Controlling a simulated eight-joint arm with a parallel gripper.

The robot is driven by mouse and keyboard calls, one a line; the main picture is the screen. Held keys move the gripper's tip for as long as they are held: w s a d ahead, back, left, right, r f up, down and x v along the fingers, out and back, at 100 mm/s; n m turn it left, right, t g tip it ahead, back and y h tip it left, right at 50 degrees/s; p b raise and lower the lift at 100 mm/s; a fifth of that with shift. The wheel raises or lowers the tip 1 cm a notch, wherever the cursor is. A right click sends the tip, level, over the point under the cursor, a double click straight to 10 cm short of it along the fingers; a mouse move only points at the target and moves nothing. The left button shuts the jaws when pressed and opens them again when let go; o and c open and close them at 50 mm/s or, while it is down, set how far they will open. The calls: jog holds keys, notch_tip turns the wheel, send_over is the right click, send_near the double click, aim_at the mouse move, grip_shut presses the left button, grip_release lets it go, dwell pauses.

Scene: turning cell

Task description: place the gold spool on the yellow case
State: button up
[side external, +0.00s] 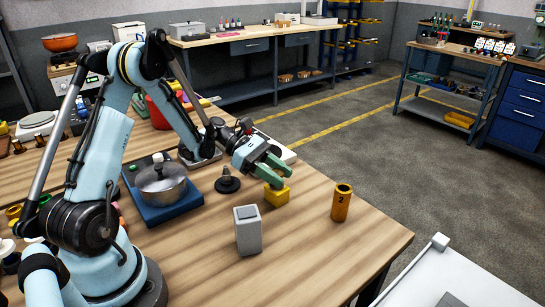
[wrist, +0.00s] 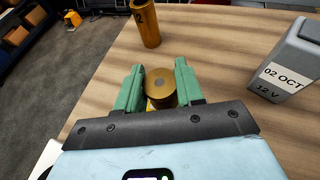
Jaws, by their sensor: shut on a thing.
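My gripper (side external: 277,172) has green fingers and is low over the front part of the wooden table. In the wrist view my gripper (wrist: 160,88) is shut on the gold spool (wrist: 160,86), a round brass-coloured piece seen end-on between the fingers. The yellow case (side external: 277,195) is a small block on the table directly under the fingertips. A sliver of it shows beneath the spool in the wrist view. In the side view the fingers hide the spool. I cannot tell whether the spool touches the case.
An orange cylinder marked 2 (side external: 341,203) stands right of the case. A grey box (side external: 247,230), labelled 02 OCT 12 V in the wrist view (wrist: 290,65), stands in front. A dark round-based piece (side external: 228,181) and a pot (side external: 161,185) are left. Table at front right is bare.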

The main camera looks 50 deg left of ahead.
jog(key=shift+f, duration=0.1)
jog(key=o, duration=1)
jog(key=shift+o, duration=0.2)
